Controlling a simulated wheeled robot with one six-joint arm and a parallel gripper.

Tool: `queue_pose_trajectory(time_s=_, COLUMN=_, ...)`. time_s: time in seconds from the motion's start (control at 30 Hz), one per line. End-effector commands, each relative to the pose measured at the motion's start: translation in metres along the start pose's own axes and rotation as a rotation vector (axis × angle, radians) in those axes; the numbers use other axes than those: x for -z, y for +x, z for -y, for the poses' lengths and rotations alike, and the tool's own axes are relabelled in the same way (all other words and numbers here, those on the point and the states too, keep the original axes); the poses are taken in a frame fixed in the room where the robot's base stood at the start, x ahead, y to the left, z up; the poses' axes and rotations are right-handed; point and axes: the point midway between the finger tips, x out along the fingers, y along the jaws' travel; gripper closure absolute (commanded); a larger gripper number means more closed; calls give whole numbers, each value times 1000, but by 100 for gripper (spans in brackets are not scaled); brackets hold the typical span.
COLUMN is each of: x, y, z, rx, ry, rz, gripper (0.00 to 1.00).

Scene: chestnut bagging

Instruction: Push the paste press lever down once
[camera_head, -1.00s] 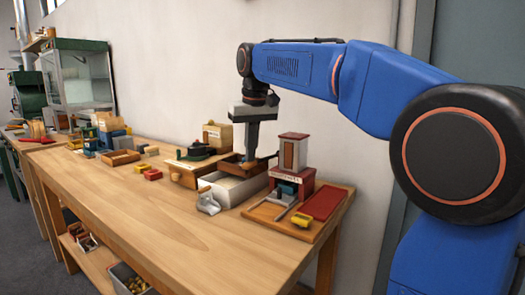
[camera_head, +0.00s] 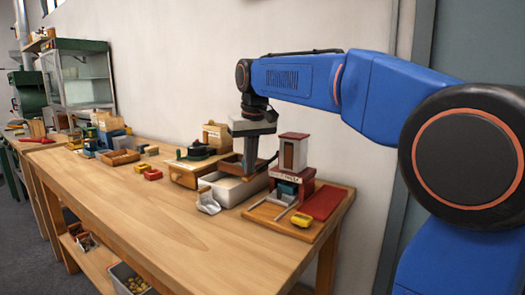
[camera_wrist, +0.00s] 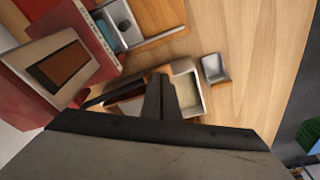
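The paste press (camera_head: 292,155) is a red and white tower with a teal part low on its front, on a wooden board at the right end of the bench. In the wrist view, the press (camera_wrist: 58,72) fills the upper left. A thin bar that looks like its lever (camera_head: 269,160) sticks out on its left, towards my fingers. My gripper (camera_head: 249,172) points down just left of the press, with its fingers together and nothing seen between them. The fingers (camera_wrist: 160,85) also show in the wrist view; whether they touch the lever is unclear.
A white bin (camera_head: 232,192) with pale contents stands below my gripper, with a metal scoop (camera_head: 207,203) in front of it. The front of the bench (camera_head: 165,215) is clear.

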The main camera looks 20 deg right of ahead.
Motion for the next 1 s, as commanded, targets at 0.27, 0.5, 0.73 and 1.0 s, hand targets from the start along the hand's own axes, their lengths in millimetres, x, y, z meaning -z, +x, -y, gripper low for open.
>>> queue_pose_trajectory(time_s=0.27, x=0, y=2, z=0, rx=0, ry=0, rz=1, gripper=100)
queue_pose_trajectory(time_s=0.5, x=0, y=2, z=0, rx=1, ry=0, rz=0, gripper=100)
queue_pose_trajectory(time_s=0.73, x=6, y=-17, z=-1, rx=0, ry=0, rz=-1, gripper=100)
queue_pose_trajectory(time_s=1.0, x=14, y=-41, z=-4, rx=0, ry=0, rz=-1, gripper=100)
